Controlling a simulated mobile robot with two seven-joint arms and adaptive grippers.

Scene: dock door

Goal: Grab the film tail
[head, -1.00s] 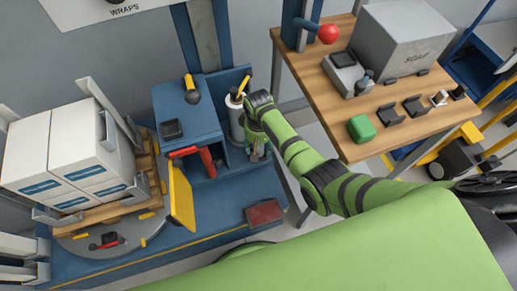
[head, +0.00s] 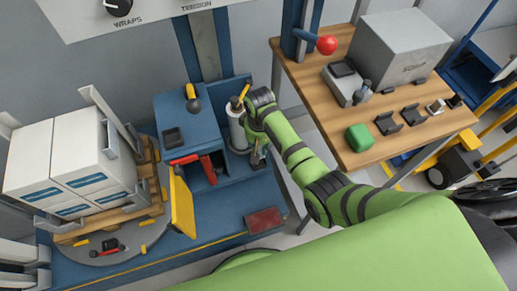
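A pale film roll (head: 237,127) stands upright in the blue wrapper carriage, with a yellow handle (head: 242,93) at its top. I cannot make out a loose film tail. My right arm comes in from the right, and my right gripper (head: 258,156) points down just right of the roll. It is small and partly hidden by the wrist, so I cannot tell whether it is open, or whether it touches the roll. White boxes (head: 75,160) stand on a wooden pallet (head: 100,215) on the grey turntable (head: 112,248) at left. My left gripper is not in view.
A yellow flap (head: 182,205) and a red part (head: 207,168) stick out by the carriage. A dark red pedal or plate (head: 264,220) lies on the blue base. A wooden table (head: 345,115) with a grey box (head: 403,50) and a green block (head: 359,137) stands right of my arm.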

